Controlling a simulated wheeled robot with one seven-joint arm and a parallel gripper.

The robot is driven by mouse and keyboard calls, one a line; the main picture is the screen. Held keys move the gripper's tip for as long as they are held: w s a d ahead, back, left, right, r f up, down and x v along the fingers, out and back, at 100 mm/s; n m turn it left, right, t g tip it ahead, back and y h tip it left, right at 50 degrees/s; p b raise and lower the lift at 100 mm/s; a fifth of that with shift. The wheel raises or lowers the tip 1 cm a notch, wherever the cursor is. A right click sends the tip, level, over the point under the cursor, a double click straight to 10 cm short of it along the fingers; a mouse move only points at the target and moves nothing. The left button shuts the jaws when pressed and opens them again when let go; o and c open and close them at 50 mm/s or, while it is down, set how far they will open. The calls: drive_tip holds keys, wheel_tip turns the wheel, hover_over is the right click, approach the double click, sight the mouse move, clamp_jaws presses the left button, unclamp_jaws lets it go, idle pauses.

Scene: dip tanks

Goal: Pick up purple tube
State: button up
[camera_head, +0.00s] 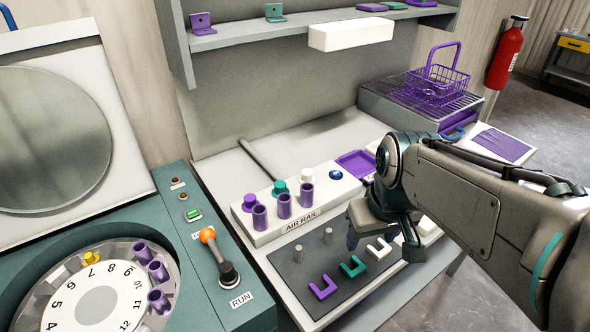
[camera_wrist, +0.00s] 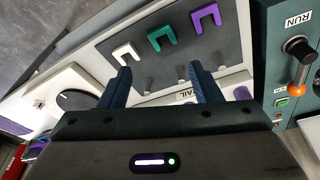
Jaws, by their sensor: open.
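Three purple tubes stand upright in a row at the front of the white air rail; they are the left tube (camera_head: 260,217), the middle tube (camera_head: 284,206) and the right tube (camera_head: 306,195). More purple tubes stand in the numbered dial at the lower left: an upper one (camera_head: 140,251), a middle one (camera_head: 157,271) and a lower one (camera_head: 159,301). My gripper (camera_wrist: 160,72) is open, with nothing between its blue fingers. In the head view it hangs right of the rail tubes, above the grey mat, its fingers partly hidden. Part of a purple thing (camera_wrist: 241,93) shows beside the right finger in the wrist view.
The grey mat (camera_head: 325,262) carries short pegs and purple (camera_head: 322,288), teal (camera_head: 352,267) and white (camera_head: 379,248) U-shaped pieces. An orange-knobbed lever (camera_head: 208,236) stands between dial and rail. A purple basket (camera_head: 438,85) sits at the back right. A shelf (camera_head: 300,27) overhangs the bench.

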drive_tip(key=w+a+r+n+g+p, duration=0.1)
drive_tip(key=w+a+r+n, duration=0.1)
drive_tip(key=w+r+n, duration=0.3)
drive_tip(key=w+a+n, duration=0.3)
drive_tip(key=w, duration=0.4)
drive_tip(key=n+g+p, duration=0.1)
drive_tip(key=n, duration=0.7)
hover_over(307, 188)
drive_tip(key=s, duration=0.2)
wheel_tip(307, 188, down, 8)
drive_tip(key=shift+w+f+p, duration=0.2)
drive_tip(key=shift+f+p, duration=0.2)
drive_tip(key=shift+f, duration=0.95)
drive_tip(key=shift+w+f+p, duration=0.15)
drive_tip(key=shift+f+p, duration=0.2)
drive_tip(key=shift+f, duration=0.95)
drive_tip(key=c, duration=1.1)
drive_tip(key=shift+r, duration=0.1)
